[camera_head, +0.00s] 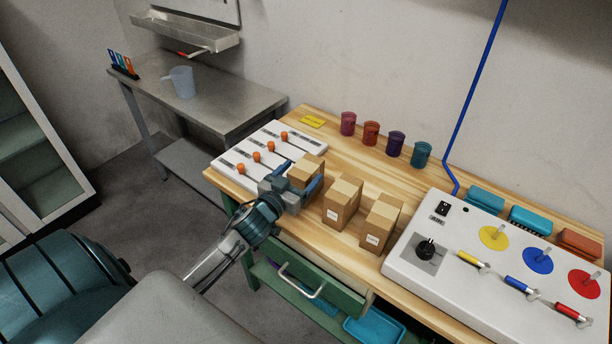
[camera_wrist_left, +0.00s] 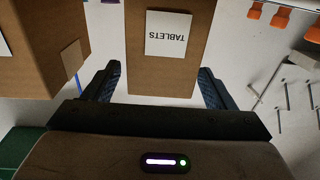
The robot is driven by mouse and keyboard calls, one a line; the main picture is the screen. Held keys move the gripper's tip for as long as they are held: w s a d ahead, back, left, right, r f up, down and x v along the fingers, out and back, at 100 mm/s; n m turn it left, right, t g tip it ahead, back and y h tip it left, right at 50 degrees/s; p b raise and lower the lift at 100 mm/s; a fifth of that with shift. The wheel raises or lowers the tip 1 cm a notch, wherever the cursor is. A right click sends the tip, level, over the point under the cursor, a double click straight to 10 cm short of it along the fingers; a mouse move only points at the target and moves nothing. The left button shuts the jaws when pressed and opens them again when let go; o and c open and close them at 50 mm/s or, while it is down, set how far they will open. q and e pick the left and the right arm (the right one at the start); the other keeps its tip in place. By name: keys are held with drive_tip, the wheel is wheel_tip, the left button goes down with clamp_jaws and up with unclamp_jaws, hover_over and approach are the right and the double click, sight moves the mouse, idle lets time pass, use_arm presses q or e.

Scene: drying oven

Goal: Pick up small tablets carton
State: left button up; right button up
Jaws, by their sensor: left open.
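The small tablets carton (camera_head: 306,169) is a brown cardboard box on the wooden workbench, the leftmost of three cartons. In the left wrist view the carton (camera_wrist_left: 165,70) shows a white label reading TABLETS, upside down in the picture. My left gripper (camera_head: 300,186) is open at the carton's near side. In the left wrist view the fingers of my left gripper (camera_wrist_left: 163,85) stand on either side of the carton, with a gap on each side. The fingertips' exact depth along it is hard to tell. My right gripper is not in view.
Two more cartons stand to the right, a middle carton (camera_head: 342,203) and a right carton (camera_head: 381,222). A white panel with orange knobs (camera_head: 262,150) lies to the left. A white control box (camera_head: 470,262) fills the right. Several coloured cups (camera_head: 396,144) stand behind. A green drawer (camera_head: 310,290) is open below.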

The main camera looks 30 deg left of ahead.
sight(306, 166)
use_arm(q)
drive_tip(key=w, duration=0.1)
drive_tip(key=w+p, duration=0.2)
drive_tip(key=shift+w+r, duration=0.1)
drive_tip(key=shift+r, duration=0.15)
drive_tip(key=shift+w+f, duration=0.15)
drive_tip(key=shift+w, duration=0.05)
drive_tip(key=shift+c, duration=0.5)
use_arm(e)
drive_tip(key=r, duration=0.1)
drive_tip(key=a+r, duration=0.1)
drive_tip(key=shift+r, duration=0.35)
use_arm(q)
drive_tip(key=c, duration=1.4)
drive_tip(key=shift+o, duration=0.2)
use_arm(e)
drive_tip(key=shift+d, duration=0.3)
